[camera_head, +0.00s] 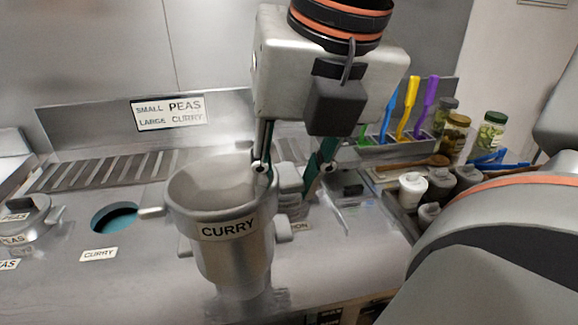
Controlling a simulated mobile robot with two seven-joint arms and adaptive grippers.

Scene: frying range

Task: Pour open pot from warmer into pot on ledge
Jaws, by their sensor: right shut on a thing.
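The open metal pot labelled CURRY (222,205) is in the middle of the head view, its wide mouth facing up and slightly toward me. A side handle (151,212) sticks out to its left. My right gripper (293,168) comes down from above at the pot's right edge, shut on the pot; the exact grip is partly hidden. A narrower metal body (238,266) with side handles shows directly below, seemingly the pot on the ledge; the upper pot hides its mouth. I see no contents. The round warmer opening (116,217) at left is empty. My left gripper is not in view.
A lidded pot marked PEAS (28,222) sits at far left. A slatted grate (100,171) lies behind the opening. At right stand colored utensils (408,108), jars (455,133) and white-topped containers (412,188). My arm covers the lower right.

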